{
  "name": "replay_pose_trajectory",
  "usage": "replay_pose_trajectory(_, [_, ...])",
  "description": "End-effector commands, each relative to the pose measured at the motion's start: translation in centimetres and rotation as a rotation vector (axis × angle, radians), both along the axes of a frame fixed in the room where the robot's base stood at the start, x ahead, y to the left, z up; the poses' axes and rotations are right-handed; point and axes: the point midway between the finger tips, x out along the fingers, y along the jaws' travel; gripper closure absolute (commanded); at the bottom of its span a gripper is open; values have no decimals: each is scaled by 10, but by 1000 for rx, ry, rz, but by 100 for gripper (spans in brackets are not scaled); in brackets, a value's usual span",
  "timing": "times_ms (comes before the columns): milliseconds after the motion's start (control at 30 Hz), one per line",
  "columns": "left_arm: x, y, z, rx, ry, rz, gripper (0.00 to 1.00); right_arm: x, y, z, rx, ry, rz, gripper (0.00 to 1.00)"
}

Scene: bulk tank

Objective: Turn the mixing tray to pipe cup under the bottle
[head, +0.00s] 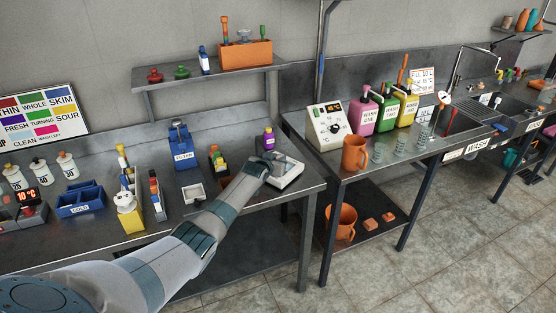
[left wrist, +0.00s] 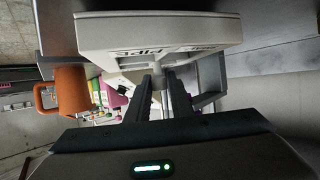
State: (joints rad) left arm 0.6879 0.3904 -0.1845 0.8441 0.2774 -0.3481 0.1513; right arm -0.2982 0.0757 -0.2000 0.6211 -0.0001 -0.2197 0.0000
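The mixing tray (head: 291,172) is a pale, squarish unit at the right end of the left bench. In the left wrist view its white body (left wrist: 160,30) fills the top and carries the word PIPE. A purple bottle (head: 268,140) with a yellow label is at the tray's back left. My left gripper (head: 270,158) is at the tray's left side, partly hidden by my wrist. In the left wrist view its two fingers (left wrist: 160,80) close around a small pale post below the tray's lettered side. The cup is hidden or too small to tell.
A white dial machine (head: 329,127) and an orange jug (head: 354,154) stand on the bench to the right, across a gap. A blue filter holder (head: 184,150) and a small bottle rack (head: 218,160) stand to the left. A shelf (head: 205,76) hangs above.

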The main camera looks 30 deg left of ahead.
Motion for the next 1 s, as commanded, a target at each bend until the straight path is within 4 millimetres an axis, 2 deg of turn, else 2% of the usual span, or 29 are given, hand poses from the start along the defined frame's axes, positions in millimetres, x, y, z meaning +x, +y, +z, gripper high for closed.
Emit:
replay_pose_trajectory(567, [-4,-2,1,-1,-1,-1,66,-3,-7,1,-7,4,1,69])
replay_pose_trajectory(767, [-15,-4,6,-1,-1,-1,66,-3,-7,3,-7,4,1,69])
replay_pose_trajectory(1000, [-36,-7,14,0,0,-1,66,-3,-7,3,-7,4,1,69])
